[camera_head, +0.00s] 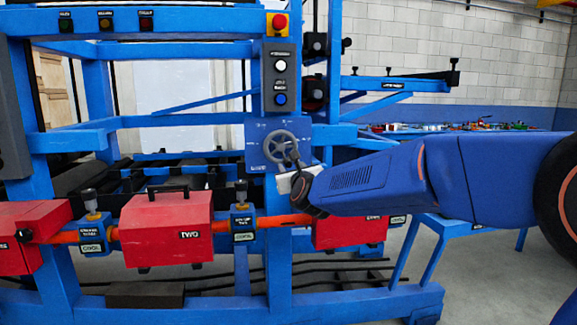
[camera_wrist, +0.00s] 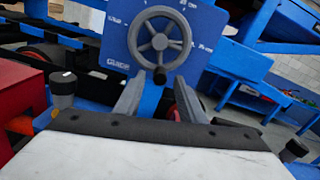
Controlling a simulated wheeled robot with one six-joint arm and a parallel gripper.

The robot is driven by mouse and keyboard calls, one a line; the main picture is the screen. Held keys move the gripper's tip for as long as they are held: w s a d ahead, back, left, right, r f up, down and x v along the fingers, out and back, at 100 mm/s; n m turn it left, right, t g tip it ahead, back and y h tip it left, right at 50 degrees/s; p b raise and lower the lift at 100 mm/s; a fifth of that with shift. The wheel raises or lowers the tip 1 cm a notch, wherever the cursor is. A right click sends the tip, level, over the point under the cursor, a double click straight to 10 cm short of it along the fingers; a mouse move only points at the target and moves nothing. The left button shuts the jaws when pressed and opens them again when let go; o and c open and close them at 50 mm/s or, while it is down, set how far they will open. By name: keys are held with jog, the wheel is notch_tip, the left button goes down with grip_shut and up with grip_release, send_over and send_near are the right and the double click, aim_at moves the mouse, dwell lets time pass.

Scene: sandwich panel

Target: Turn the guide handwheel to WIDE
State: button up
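The guide handwheel (camera_head: 280,146) is a grey spoked wheel on a blue plate (camera_head: 253,158) on the machine's upright. It shows large at the top of the wrist view (camera_wrist: 160,34), with small marks around it that are too small to read surely. A dark round knob (camera_wrist: 160,75) is at the wheel's bottom. My gripper (camera_wrist: 159,88) is open, its two grey fingers apart below the wheel, one on each side of the knob's line. I cannot tell whether the fingertips reach around the knob. My gripper (camera_head: 297,170) hides the wheel's lower right in the head view.
A button box (camera_head: 281,78) with a red emergency stop (camera_head: 279,21) is above the wheel. Red covers (camera_head: 166,230) and an orange shaft (camera_head: 272,223) run below it. A blue side rail (camera_head: 395,83) juts out right. Grey floor is open at the lower right.

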aim_at(289, 165)
jog(key=shift+x, duration=1.7)
grip_shut()
